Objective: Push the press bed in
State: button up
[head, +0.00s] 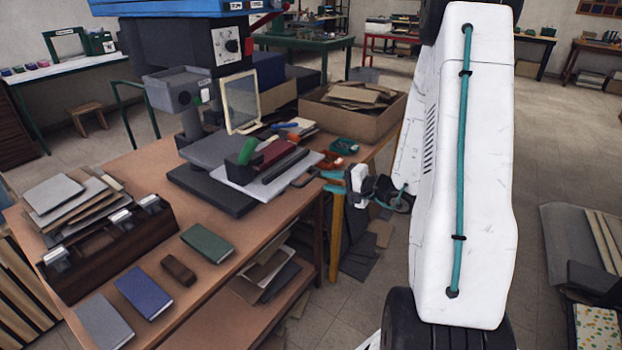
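The press (222,50) stands on the wooden bench, with a dark head, a dial panel and a blue top. Its bed, a light grey plate (312,160), sticks out to the front right over a dark base (210,188). A dark red book-like block (278,158) and a green upright piece (246,150) are on or beside the plate. My gripper (328,181) is just right of the plate, near the bench edge. Its two teal fingertips look apart with nothing between them. I cannot tell whether they touch anything.
On the bench (225,270) lie green (207,243), blue (143,291) and grey (103,322) books, a dark tool rack (110,250) and stacked boards (70,198). A cardboard box (352,115) stands behind. Floor right of the bench is partly open.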

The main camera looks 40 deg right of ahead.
aim_at(313, 178)
jog(key=x, duration=0.7)
jog(key=shift+w+d+f, duration=0.15)
jog(key=shift+w+f, duration=0.05)
jog(key=shift+w, duration=0.15)
grip_shut()
